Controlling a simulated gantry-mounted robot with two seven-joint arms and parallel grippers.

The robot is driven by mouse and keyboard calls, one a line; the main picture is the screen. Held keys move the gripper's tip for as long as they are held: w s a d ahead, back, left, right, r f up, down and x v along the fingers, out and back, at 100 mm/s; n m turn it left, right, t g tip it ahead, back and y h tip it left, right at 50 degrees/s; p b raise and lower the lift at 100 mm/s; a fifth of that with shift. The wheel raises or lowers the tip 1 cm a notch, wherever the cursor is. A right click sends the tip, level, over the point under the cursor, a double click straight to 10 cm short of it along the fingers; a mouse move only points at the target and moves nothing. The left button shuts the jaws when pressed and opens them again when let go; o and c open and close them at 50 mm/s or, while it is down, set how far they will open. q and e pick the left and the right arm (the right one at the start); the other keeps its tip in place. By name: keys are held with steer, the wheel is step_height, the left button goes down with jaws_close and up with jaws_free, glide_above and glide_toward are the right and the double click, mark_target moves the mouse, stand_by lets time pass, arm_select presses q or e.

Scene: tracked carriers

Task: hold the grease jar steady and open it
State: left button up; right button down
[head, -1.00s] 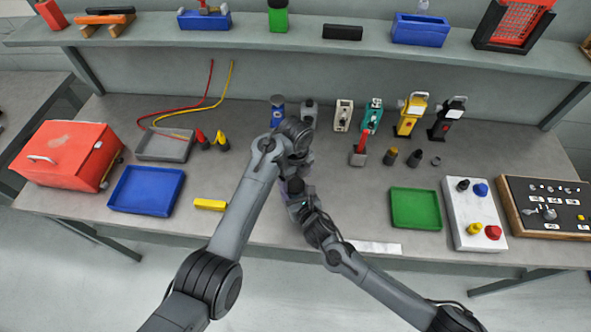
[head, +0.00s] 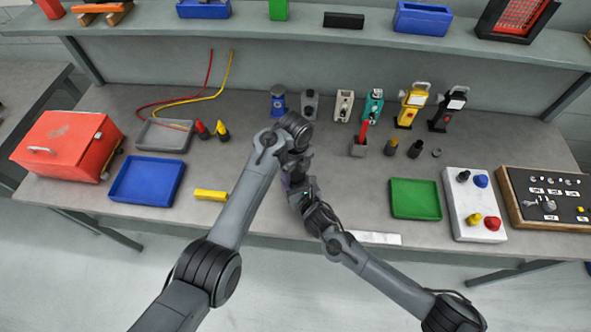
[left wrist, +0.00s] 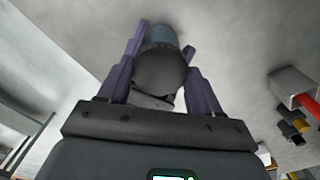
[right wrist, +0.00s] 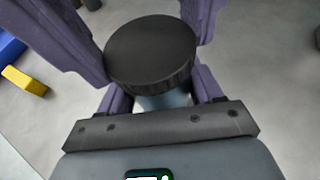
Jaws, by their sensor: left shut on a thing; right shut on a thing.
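The grease jar has a black lid with a ribbed edge (right wrist: 150,50) and a grey-blue body (right wrist: 165,100), seen in the right wrist view. The lid is on the jar. The dark lid (left wrist: 160,72) and the bluish body (left wrist: 160,36) also show in the left wrist view, between purple fingers. My left gripper (left wrist: 163,50) and my right gripper (right wrist: 160,88) are both shut on the jar, close together. The right fingers sit low, by the body; the other purple fingers flank the lid. In the head view the arms hide the jar.
A blue tray (head: 120,190) and a yellow block (head: 211,195) lie left of my arms. A green tray (head: 415,212) and a white button panel (head: 454,228) lie right.

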arm_select(q)
steer(key=n, duration=0.6)
steer(key=shift+w+d+r, duration=0.1)
steer(key=shift+r, duration=0.05)
arm_select(e)
steer(key=shift+s+a, duration=0.15)
steer(key=shift+a, duration=0.15)
arm_select(q)
steer(key=o, duration=1.2)
arm_select(e)
steer(key=shift+d, duration=0.15)
steer(key=shift+w+d, duration=0.2)
